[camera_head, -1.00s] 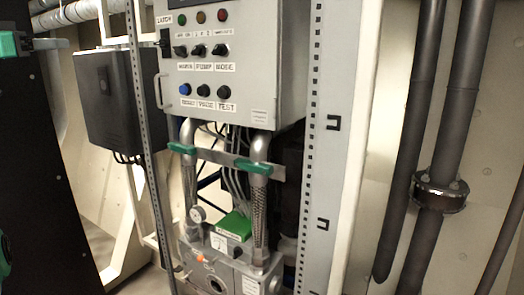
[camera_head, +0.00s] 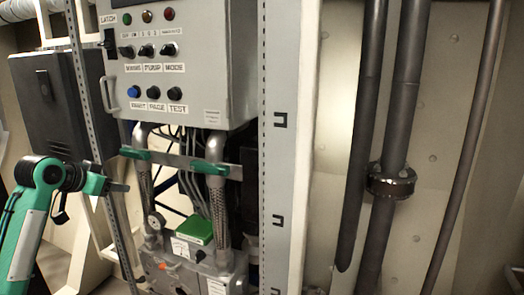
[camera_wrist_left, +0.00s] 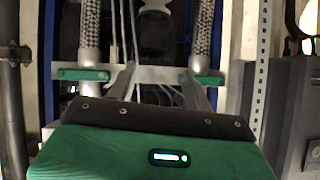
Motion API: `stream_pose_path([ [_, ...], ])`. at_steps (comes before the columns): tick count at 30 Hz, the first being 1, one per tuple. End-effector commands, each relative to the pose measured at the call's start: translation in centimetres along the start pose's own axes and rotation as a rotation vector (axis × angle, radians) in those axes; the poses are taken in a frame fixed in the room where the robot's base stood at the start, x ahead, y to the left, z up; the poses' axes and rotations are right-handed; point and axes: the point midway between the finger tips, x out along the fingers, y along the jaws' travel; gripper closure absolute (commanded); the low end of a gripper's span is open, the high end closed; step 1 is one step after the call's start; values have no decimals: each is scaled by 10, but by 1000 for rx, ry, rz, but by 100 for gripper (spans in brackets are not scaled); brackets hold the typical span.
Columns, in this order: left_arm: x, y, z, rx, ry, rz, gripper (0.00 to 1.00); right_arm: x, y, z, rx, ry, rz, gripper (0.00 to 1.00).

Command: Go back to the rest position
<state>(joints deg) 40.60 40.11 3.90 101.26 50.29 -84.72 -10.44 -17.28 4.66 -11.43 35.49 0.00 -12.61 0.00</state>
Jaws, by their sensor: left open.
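My left gripper (camera_head: 120,187) shows at the left of the head view, on a green and black arm that comes in from the left edge. It points right, in front of the perforated upright at the cabinet's left. In the left wrist view its two fingers (camera_wrist_left: 160,85) stand apart with nothing between them. Beyond them are two green handles (camera_wrist_left: 83,74) on a metal bar, with braided hoses (camera_wrist_left: 203,28) above in that picture. No contact between the fingers and the handles is visible. My right gripper is in neither view.
A grey control cabinet (camera_head: 215,70) with knobs and lamps hangs above two pipes with green handles (camera_head: 135,154) and a green box (camera_head: 194,231). A dark box (camera_head: 50,105) is behind my left arm. Dark vertical pipes (camera_head: 400,100) run at the right.

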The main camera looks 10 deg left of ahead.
Motion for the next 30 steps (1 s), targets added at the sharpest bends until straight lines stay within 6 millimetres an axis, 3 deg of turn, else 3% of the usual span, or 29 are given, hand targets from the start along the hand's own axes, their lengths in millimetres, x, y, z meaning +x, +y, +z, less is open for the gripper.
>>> stream_pose_path([
  [1,19,20,28,6,-45,8,49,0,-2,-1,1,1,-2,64],
  [6,60,79,110,23,-167,17,49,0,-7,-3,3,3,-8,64],
  [13,79,159,220,29,-310,30,49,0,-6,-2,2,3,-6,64],
  [20,62,236,318,10,-431,39,49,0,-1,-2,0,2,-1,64],
  [24,38,279,368,-13,-497,39,49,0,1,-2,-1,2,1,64],
  [30,-6,326,421,-59,-580,26,49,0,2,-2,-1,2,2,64],
])
